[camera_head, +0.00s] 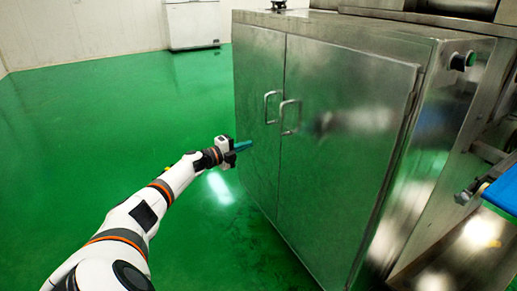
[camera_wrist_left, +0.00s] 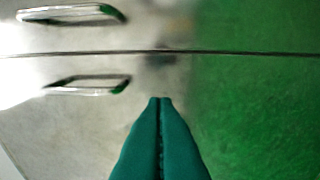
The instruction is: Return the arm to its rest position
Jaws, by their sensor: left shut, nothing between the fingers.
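My left arm (camera_head: 150,208) reaches in from the lower left in the head view. Its gripper (camera_head: 243,146) is in front of the steel cabinet, left of the door handles, apart from them. In the left wrist view the teal fingers (camera_wrist_left: 161,100) are together and empty. The cabinet doors (camera_head: 335,140) are closed. Their two handles, the left one (camera_head: 270,106) and the right one (camera_head: 290,117), stand side by side at the door seam. Both handles also show in the left wrist view, one at the top (camera_wrist_left: 72,13) and one below it (camera_wrist_left: 88,85). My right gripper is out of view.
The green floor (camera_head: 120,100) is open to the left of the cabinet. A blue belt (camera_head: 505,190) and metal parts stand at the right edge. A white unit (camera_head: 193,25) stands by the back wall.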

